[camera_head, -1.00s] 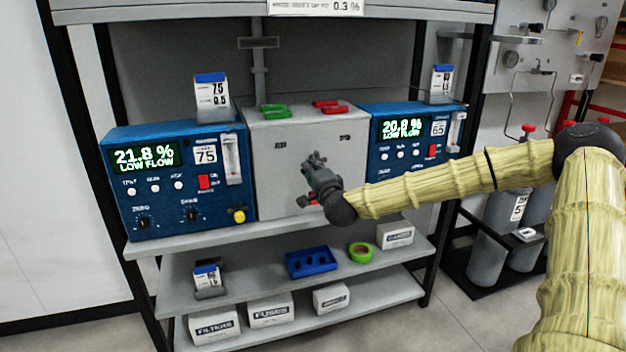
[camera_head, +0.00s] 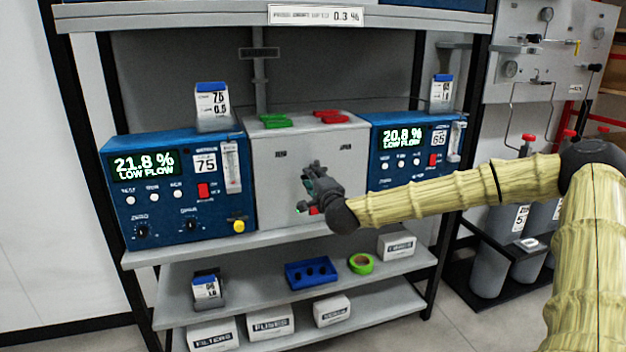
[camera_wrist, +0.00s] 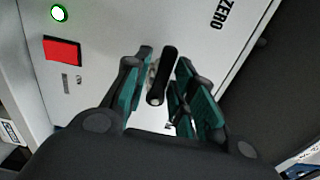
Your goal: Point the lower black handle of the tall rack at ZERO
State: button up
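A black handle (camera_wrist: 162,74) stands on the light grey front panel in the wrist view. The word ZERO (camera_wrist: 219,14) is printed on that panel, up and to the right of the handle. My gripper (camera_wrist: 165,95) is open, with one teal-padded finger on each side of the handle. I cannot tell whether either finger touches it. In the head view my gripper (camera_head: 312,182) is in front of the grey cabinet (camera_head: 270,180) between two blue analysers, and it hides the handle there.
A red switch (camera_wrist: 62,51) and a lit green lamp (camera_wrist: 59,14) are on the panel near my fingers. Blue analysers stand at the left (camera_head: 180,215) and right (camera_head: 390,172) of the cabinet. A shelf below holds a blue tray (camera_head: 311,273) and green tape (camera_head: 361,263).

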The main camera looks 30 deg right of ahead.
jog(key=shift+r, duration=0.1)
jog(key=v, duration=1.2)
